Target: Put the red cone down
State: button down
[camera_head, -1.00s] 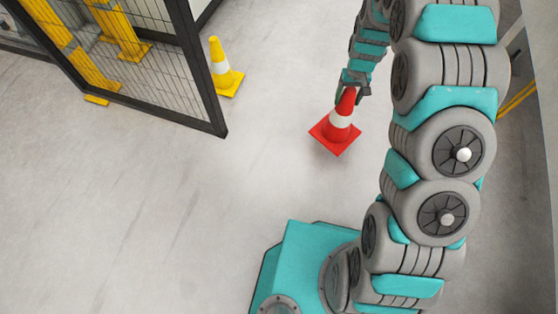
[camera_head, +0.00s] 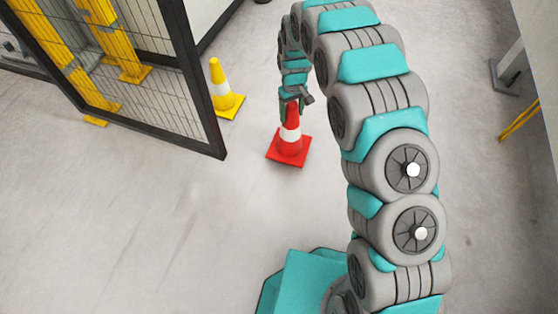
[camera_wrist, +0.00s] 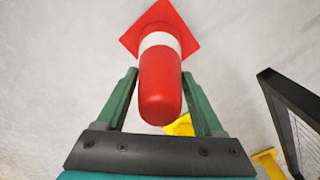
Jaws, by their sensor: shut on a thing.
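The red cone (camera_head: 288,148) with a white band and a square red base is upright in the head view, in the middle of the picture. My gripper (camera_head: 291,101) is shut on its top from above. In the wrist view the cone (camera_wrist: 160,85) sits between the two green fingers of my gripper (camera_wrist: 160,100), its rounded tip towards the camera and its base pointing away. I cannot tell whether the base touches the floor.
A yellow cone (camera_head: 222,92) with a white band stands on the floor to the left, beside a dark-framed mesh gate (camera_head: 205,110). Yellow posts (camera_head: 120,45) stand behind the mesh. The floor (camera_head: 150,220) in front is clear. A grey-white structure (camera_head: 520,60) is at the right.

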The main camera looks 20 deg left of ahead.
jog(key=s+f, duration=0.2)
jog(key=s, duration=0.4)
jog(key=s+f, duration=0.2)
jog(key=s, duration=0.5)
jog(key=shift+a+f, duration=0.35)
jog(key=shift+a, duration=0.1)
jog(key=shift+s+f+b, duration=0.1)
jog(key=shift+b, duration=0.2)
grip_release()
notch_tip(320, 180, up, 12)
jog(key=shift+r+p, duration=0.1)
jog(key=shift+p, duration=0.2)
